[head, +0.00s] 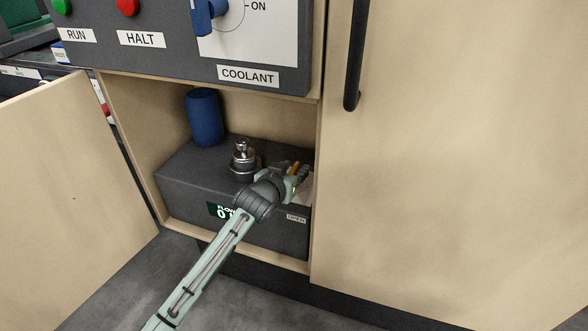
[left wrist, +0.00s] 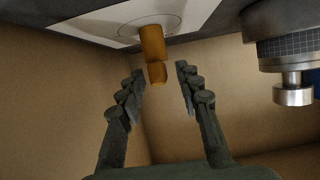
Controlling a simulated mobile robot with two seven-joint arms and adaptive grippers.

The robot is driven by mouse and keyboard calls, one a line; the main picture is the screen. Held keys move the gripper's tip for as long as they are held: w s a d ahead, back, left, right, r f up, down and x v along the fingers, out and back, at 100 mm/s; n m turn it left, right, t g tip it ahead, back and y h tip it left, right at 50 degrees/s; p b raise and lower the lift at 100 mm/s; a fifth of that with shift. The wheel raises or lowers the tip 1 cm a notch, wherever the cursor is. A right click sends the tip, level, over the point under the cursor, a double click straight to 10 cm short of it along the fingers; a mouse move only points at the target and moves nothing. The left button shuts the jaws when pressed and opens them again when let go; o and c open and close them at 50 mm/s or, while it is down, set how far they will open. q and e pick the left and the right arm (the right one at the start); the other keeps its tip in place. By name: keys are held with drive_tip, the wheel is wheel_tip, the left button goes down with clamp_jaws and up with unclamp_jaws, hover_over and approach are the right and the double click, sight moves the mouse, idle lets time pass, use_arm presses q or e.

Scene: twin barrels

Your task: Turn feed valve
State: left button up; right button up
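The feed valve's orange-brown handle (left wrist: 152,42) stands out from a white plate (left wrist: 105,20) with a thin circle marked on it. In the head view a sliver of the orange handle (head: 295,167) shows at my left gripper (head: 298,172), on the right of the dark box inside the open cabinet. In the left wrist view my left gripper (left wrist: 160,72) is open, with one finger on each side of the handle's near end. Gaps show between the handle and both fingers. The rest of the valve is mostly hidden in the head view. My right gripper is not in view.
A metal fitting (head: 243,160) stands left of my gripper, with a blue cylinder (head: 204,118) behind. The dark box (head: 185,185) bears a partly hidden flow display (head: 219,210) and an OPEN label (head: 296,218). An open door (head: 70,190) is at left; the coolant panel (head: 150,60) is above.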

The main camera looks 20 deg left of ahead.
use_arm(q)
drive_tip(key=shift+w, duration=0.2)
drive_tip(key=shift+c, duration=0.2)
clamp_jaws()
